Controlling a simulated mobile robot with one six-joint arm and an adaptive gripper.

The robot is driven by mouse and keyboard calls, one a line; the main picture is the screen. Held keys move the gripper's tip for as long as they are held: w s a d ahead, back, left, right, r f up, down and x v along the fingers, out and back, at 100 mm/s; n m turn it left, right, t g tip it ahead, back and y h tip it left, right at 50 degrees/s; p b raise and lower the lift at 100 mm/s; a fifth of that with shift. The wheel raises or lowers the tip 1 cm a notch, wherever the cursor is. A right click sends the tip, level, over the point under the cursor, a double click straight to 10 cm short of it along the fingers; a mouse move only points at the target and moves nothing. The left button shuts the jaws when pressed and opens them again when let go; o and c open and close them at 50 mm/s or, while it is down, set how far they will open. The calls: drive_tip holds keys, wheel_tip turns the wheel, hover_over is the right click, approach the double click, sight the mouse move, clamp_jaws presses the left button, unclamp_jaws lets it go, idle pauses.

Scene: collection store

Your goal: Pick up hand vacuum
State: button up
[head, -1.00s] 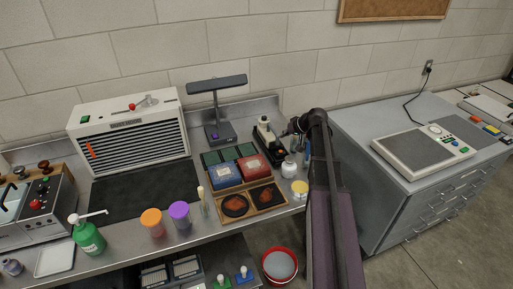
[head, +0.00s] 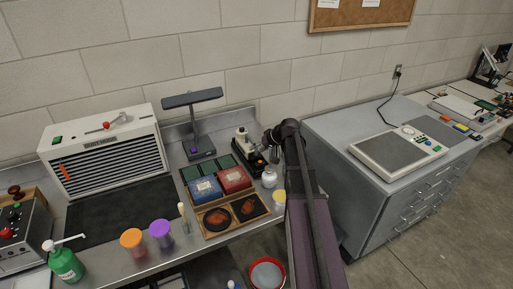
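A small black and white device (head: 243,140) with an orange spot stands at the back right of the steel bench, against the wall. It may be the hand vacuum, but its shape is too small and partly covered to be sure. My dark arm reaches up from the bottom right and bends over beside this device. My gripper (head: 269,142) is at its right side, overlapping it in the picture. I cannot tell whether they touch. The fingers are too small and dark to show whether they are open or shut.
A white jar (head: 269,178) and a yellow-lidded jar (head: 279,199) stand close below my gripper. Left of it are blue and red boxes, a wooden tray (head: 204,234) and a lamp stand (head: 199,130). A grey drawer cabinet (head: 330,160) stands right of my arm. A red bucket (head: 282,264) is on the floor.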

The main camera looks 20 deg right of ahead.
drive_tip(key=s+a+f+g+h, duration=0.1)
drive_tip(key=s+a+g, duration=0.1)
drive_tip(key=s+a, duration=0.5)
drive_tip(key=s+a+f+n+g+h, duration=0.1)
drive_tip(key=s+a+f+g+h, duration=0.1)
drive_tip(key=s+a, duration=0.5)
drive_tip(key=s+a+f+g+h, duration=0.2)
drive_tip(key=s+a, duration=0.5)
drive_tip(key=s, duration=0.3)
drive_tip(key=shift+s+a+g, duration=0.1)
drive_tip(key=shift+g, duration=0.3)
drive_tip(key=shift+s+h, duration=0.2)
drive_tip(key=shift+h, duration=0.1)
